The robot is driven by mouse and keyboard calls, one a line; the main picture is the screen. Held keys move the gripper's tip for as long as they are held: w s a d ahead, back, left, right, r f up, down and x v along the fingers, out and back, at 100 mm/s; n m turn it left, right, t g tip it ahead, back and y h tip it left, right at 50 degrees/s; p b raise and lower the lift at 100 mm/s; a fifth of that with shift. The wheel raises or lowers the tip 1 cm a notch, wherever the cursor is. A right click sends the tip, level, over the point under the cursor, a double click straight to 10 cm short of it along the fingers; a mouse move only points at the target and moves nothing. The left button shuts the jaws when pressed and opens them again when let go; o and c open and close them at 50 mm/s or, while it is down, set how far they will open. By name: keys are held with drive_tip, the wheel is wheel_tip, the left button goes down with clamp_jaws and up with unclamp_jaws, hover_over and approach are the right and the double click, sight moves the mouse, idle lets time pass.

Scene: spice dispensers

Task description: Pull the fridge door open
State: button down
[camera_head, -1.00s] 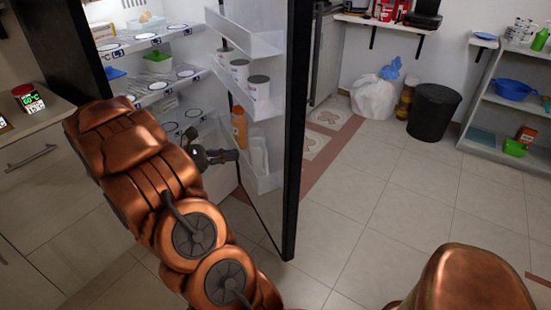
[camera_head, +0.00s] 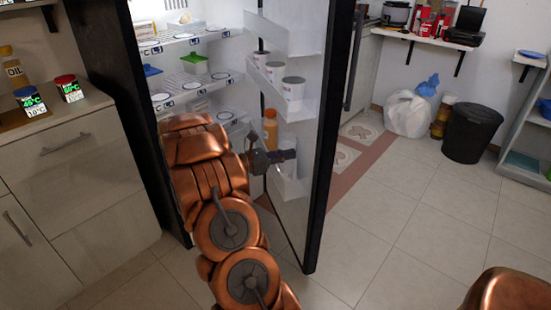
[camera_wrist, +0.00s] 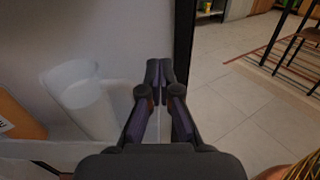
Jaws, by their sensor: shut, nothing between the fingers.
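The fridge door (camera_head: 337,130) stands open, swung out to the right, with its dark outer edge toward me and its white inner shelves showing. The fridge interior (camera_head: 165,45) is lit, with shelves behind. My gripper (camera_head: 289,155) is shut and empty on the inner side of the door, by the lower door shelf (camera_head: 285,185). In the wrist view my gripper (camera_wrist: 160,68) has its fingertips together beside the dark door edge (camera_wrist: 184,40). I cannot tell whether it touches the door.
An orange bottle (camera_head: 270,128) and white tubs (camera_head: 293,88) stand in the door shelves. A wooden cabinet (camera_head: 80,190) is at the left. Open tiled floor (camera_head: 420,220) lies right of the door. A black bin (camera_head: 472,132) stands by the wall.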

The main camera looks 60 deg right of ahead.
sight(314, 149)
drive_tip(key=shift+b+x, duration=0.3)
drive_tip(key=shift+x, duration=2.85)
